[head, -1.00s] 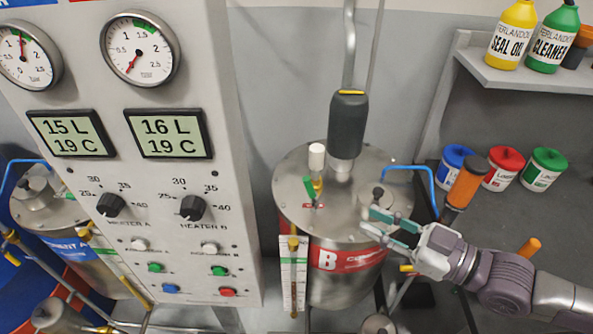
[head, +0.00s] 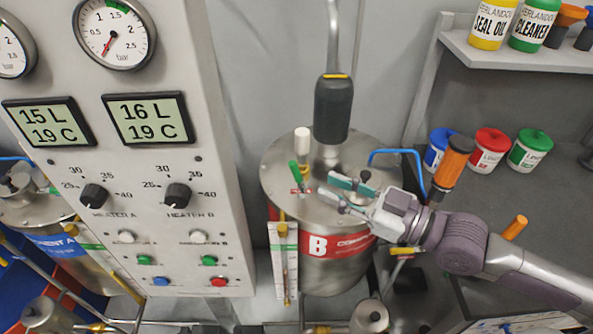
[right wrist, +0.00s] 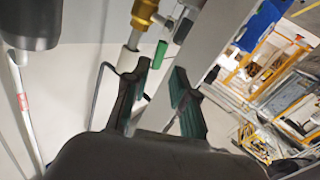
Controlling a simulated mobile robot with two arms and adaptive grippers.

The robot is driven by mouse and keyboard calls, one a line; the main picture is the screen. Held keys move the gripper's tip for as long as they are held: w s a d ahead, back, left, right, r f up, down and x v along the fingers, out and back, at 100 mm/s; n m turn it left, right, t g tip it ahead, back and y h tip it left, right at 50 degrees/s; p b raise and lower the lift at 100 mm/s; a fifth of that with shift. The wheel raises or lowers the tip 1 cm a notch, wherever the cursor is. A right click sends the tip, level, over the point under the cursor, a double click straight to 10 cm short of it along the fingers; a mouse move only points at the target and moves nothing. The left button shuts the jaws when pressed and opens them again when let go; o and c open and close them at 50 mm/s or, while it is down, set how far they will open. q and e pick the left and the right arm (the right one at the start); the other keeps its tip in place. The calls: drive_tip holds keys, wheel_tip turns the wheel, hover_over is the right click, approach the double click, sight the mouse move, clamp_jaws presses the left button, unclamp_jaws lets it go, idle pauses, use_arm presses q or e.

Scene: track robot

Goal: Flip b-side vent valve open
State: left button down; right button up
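The B tank (head: 335,262), steel with a red band, stands right of the control panel. On its lid is a small valve with a green lever (head: 299,175), beside a white cylinder (head: 302,141). My right gripper (head: 326,187) is over the lid, just right of the green lever, its fingers apart and pointing left. In the right wrist view the green lever (right wrist: 160,54) shows just beyond the open fingertips (right wrist: 160,75), with the brass valve body (right wrist: 143,14) above it. Nothing is between the fingers. My left gripper is not in view.
The control panel (head: 140,190) stands close on the left. A dark mixer motor (head: 332,110) rises from the lid behind the gripper. A blue hose (head: 400,152) and an orange-handled tool (head: 452,160) are to the right. A shelf (head: 520,55) holds bottles.

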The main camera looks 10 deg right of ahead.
sight(300, 174)
drive_tip(key=p+x, duration=0.2)
drive_tip(key=x, duration=0.5)
drive_tip(key=shift+w+a+r, duration=0.1)
drive_tip(key=shift+w+a, duration=0.3)
drive_tip(key=shift+a, duration=0.05)
clamp_jaws()
